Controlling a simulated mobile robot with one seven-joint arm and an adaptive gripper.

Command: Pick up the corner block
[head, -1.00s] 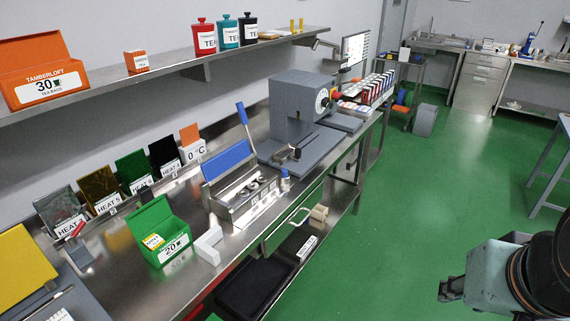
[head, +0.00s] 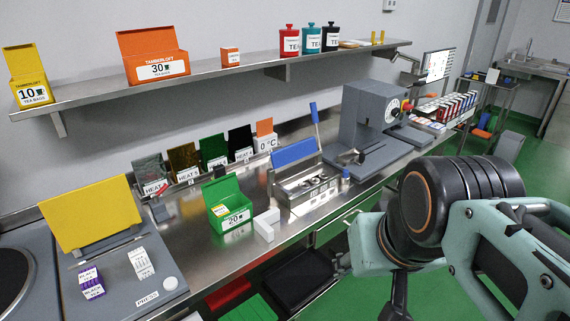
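The corner block is a white L-shaped piece (head: 266,226) lying on the steel worktop near its front edge in the head view. It sits just right of the open green tea box (head: 230,210) and left of the steel holder with a blue lid (head: 305,187). My gripper (head: 338,264) shows only as a small dark part at the left end of my arm. It is to the right of and lower in the picture than the block, apart from it. Whether its fingers are open is too small to tell.
A grey machine (head: 370,125) stands farther right on the worktop. Coloured heat plates (head: 213,149) stand along the back. A press with a yellow lid (head: 90,212) is at left. A shelf (head: 200,82) with tea boxes runs above. The worktop between press and green box is mostly clear.

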